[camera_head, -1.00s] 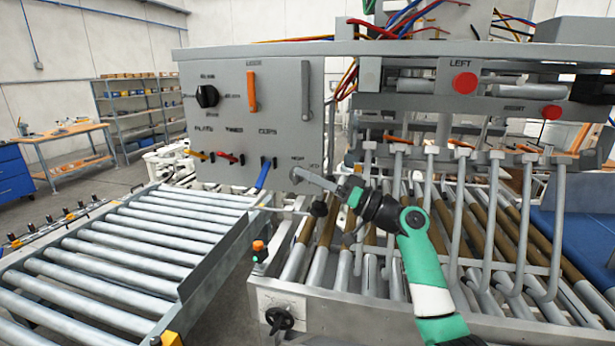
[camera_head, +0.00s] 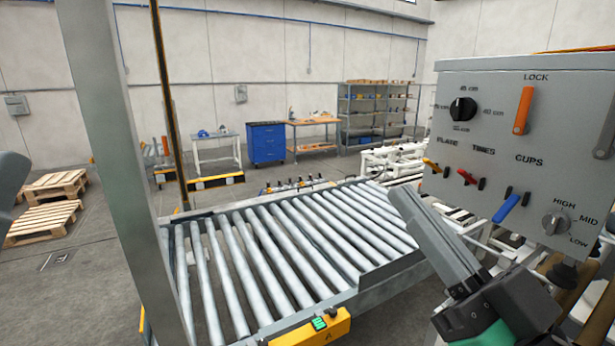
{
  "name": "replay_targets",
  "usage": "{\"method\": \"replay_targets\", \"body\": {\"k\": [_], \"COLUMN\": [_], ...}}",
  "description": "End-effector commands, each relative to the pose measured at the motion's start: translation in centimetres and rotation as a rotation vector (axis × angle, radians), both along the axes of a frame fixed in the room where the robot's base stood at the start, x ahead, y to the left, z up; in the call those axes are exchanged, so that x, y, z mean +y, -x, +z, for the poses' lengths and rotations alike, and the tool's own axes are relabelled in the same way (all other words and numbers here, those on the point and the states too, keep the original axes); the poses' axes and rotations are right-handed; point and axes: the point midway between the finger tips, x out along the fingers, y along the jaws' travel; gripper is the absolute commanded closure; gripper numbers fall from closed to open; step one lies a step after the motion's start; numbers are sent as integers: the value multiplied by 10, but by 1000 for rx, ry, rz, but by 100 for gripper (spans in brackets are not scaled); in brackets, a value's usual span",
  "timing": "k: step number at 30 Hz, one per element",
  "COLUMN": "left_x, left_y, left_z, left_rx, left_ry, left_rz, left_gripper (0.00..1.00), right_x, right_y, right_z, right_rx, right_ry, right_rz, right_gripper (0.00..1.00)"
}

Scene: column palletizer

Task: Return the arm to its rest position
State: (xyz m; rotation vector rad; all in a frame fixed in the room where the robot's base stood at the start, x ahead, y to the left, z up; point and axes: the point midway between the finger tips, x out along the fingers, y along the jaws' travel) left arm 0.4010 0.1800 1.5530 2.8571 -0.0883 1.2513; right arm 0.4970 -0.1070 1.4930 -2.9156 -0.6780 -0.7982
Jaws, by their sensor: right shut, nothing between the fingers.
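My right gripper (camera_head: 408,204) shows at the lower right, with its grey fingers together and empty. It points up and left, and its dark wrist and green arm link come in from the bottom edge. In the picture its fingers overlap the right end of the roller conveyor and lie left of the control panel (camera_head: 474,94). I cannot tell the exact gap to either. My left gripper is not in view.
The panel has a black dial (camera_head: 462,109), an orange lock lever (camera_head: 523,110), a blue lever (camera_head: 507,208) and a height knob (camera_head: 556,223). The roller conveyor (camera_head: 262,262) fills the middle. A grey post (camera_head: 118,150) stands at left. Pallets (camera_head: 52,188) lie on open floor.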

Motion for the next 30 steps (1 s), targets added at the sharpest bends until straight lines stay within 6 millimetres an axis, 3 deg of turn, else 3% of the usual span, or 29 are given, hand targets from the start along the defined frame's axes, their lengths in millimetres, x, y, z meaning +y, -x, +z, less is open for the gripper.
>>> {"method": "replay_targets", "body": {"k": [3,7,8,9,14,24,27,30], "left_x": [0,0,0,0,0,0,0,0], "left_y": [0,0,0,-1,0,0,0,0], "left_z": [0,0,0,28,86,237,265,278], "left_rx": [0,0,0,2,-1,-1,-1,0], "left_ry": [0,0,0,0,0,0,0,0], "left_rz": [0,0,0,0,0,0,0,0], "left_gripper": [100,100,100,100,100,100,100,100], "right_x": [-21,-65,-75,-73,-72,-72,-72,-72], "right_y": [52,99,100,98,97,96,96,96], "right_z": [34,59,60,89,145,296,324,337], "right_rx": [-162,-293,-294,-286,-284,-282,-281,-282], "right_ry": [-37,-112,-143,-150,-146,-145,-144,-143], "right_rz": [-165,-352,-386,-364,-363,-363,-363,-364], "right_gripper": [100,100,100,100,100,100,100,100]}}
